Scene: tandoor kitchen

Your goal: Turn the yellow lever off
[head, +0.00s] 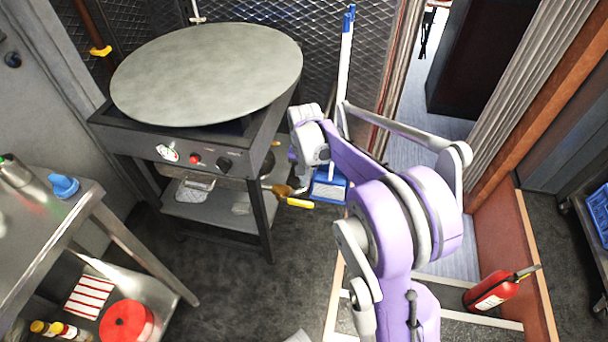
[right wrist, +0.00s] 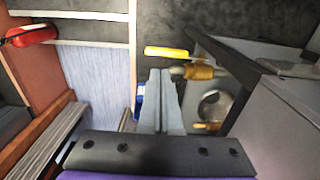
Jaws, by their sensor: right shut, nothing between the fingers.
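A yellow lever (head: 300,203) sticks out to the right from a brass valve (head: 282,190) at the right front corner of the round-topped stove. In the right wrist view the yellow lever (right wrist: 166,52) lies just beyond my fingertips, with the brass valve (right wrist: 198,71) at its right end. My right gripper (right wrist: 160,78) is shut and empty, its fingers together and pointing toward the lever, and I cannot tell whether they touch it. In the head view my right wrist is above the lever and the fingers are hard to make out. My left gripper is not in view.
The stove (head: 246,158) with its large round plate (head: 208,72) stands beside my right arm. A blue-and-white broom (head: 345,62) leans behind the arm. A steel table (head: 82,232) is at left, and a fire extinguisher (head: 490,291) is at right. Dark floor lies open between.

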